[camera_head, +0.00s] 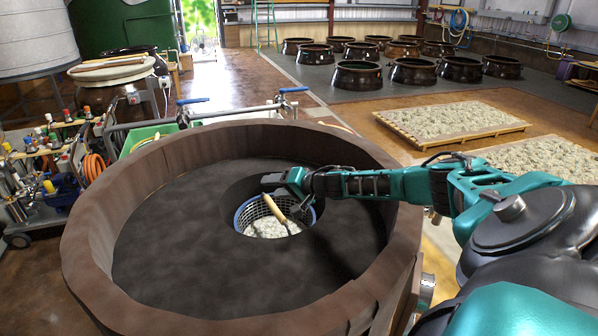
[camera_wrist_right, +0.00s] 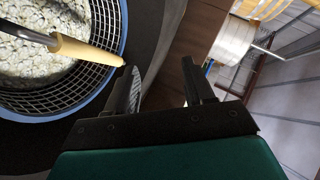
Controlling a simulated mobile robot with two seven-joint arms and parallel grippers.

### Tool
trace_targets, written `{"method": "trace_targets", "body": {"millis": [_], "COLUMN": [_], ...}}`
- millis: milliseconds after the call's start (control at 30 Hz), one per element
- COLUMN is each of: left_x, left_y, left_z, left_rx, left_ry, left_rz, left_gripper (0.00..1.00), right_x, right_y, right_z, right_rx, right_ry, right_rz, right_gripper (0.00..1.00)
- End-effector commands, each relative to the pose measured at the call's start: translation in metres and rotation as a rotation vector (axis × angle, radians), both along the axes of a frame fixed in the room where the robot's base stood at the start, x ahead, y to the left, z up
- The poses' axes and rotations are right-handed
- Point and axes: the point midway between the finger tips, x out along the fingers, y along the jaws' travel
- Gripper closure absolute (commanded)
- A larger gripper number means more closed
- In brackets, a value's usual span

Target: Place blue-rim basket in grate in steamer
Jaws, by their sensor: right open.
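The blue-rim basket (camera_head: 246,207) sits in the dark round recess (camera_head: 232,190) in the middle of the steamer (camera_head: 113,300). Its mesh holds pale grain, and a tool with a wooden handle (camera_head: 273,208) leans in it. I cannot tell how firmly it rests on the grate, whose bars do not show. My right gripper (camera_head: 270,183) is open and empty above the basket's far edge. In the right wrist view, the basket (camera_wrist_right: 88,78) is left of my open right gripper (camera_wrist_right: 160,70), apart from or just beside the rim. My left gripper is out of view.
The steamer's thick brown wall rises around the recess. Pipes with blue handles (camera_head: 192,101) run behind it. A tool cart (camera_head: 40,190) stands at the left. Dark jars (camera_head: 413,71) and trays of grain (camera_head: 450,119) are far back.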

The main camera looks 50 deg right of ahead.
Motion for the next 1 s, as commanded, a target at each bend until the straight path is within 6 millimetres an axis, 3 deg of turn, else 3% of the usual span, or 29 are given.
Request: {"method": "trace_targets", "body": {"millis": [400, 700, 1000], "left_x": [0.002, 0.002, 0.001], "left_y": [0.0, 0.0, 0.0], "left_z": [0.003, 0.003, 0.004], "left_rx": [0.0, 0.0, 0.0], "left_ry": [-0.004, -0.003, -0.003], "left_rz": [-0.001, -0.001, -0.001], "left_gripper": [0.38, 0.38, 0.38], "right_x": [-0.059, -0.085, -0.099], "right_y": [-0.011, -0.017, -0.019], "right_z": [0.02, 0.032, 0.04], "right_rx": [-0.001, -0.002, -0.001], "right_ry": [0.007, 0.007, 0.003], "right_rz": [0.0, 0.0, 0.001], "right_gripper": [0.47, 0.47, 0.47]}}
